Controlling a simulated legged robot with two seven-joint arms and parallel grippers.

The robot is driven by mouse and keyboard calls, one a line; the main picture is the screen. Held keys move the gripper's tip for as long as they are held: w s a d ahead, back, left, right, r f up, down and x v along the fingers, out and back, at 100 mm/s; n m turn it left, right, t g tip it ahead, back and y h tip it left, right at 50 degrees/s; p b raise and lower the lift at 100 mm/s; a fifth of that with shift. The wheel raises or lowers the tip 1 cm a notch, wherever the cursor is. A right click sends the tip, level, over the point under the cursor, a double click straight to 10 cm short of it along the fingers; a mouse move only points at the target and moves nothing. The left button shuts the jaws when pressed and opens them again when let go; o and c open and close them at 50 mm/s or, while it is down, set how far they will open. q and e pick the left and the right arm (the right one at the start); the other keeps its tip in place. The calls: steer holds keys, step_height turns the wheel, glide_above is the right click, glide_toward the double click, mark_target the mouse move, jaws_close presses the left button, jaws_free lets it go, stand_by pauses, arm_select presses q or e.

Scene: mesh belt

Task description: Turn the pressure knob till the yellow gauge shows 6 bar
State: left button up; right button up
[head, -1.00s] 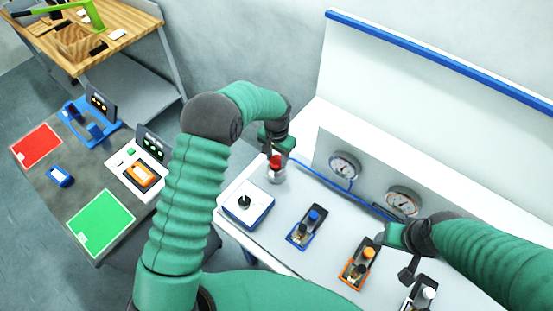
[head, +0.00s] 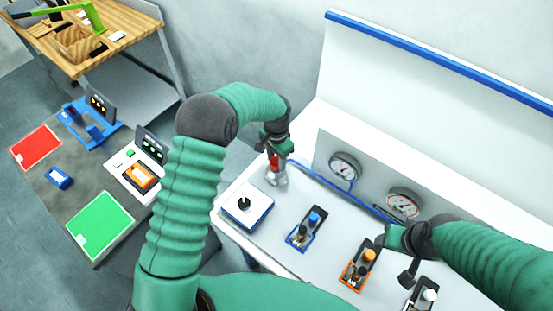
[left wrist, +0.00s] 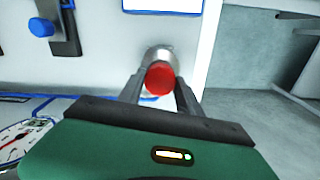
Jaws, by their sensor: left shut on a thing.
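A red knob (head: 274,164) sits on a silver cylindrical body at the back left of the light bench. My left gripper (head: 275,157) is shut on it from above. In the left wrist view the red knob (left wrist: 160,78) lies between the two dark fingers of my left gripper (left wrist: 161,88). Two round gauges stand on the panel: a left one (head: 344,167) with a bluish rim and a right one (head: 403,203) with a reddish-orange rim. No clearly yellow gauge shows, and the readings are too small to tell. My right gripper (head: 395,250) is above the bench's right side, its jaws unclear.
A white block with a black knob (head: 244,203) stands at the bench's left edge. Blue (head: 309,227), orange (head: 360,265) and white-knobbed (head: 422,296) units stand in a row along the front. A grey table with red and green mats is at left.

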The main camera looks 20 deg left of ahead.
mark_target(277, 161)
arm_select(q)
steer(key=o, duration=1.1)
steer(key=shift+c, duration=0.2)
steer(key=o, duration=0.3)
steer(key=shift+w, duration=0.1)
step_height(277, 161, up, 17)
steer(key=b, duration=0.3)
steer(key=shift+f, duration=0.2)
steer(key=s+a+f+n+t+b, duration=0.1)
steer(key=s+f+n+b, duration=0.1)
steer(key=s+f, duration=0.3)
steer(key=s+a+f+n+t+b, duration=0.1)
steer(key=s+f, duration=0.4)
steer(key=s, duration=0.5)
steer(key=s+f+n+b, duration=0.3)
steer(key=s+f, duration=0.2)
steer(key=s, duration=0.2)
steer(key=shift+s+a+t+b, duration=0.25)
steer(key=shift+a+t+b, duration=0.05)
steer(key=shift+a+t, duration=0.1)
steer(key=shift+w+f, duration=0.1)
steer(key=shift+w, duration=0.05)
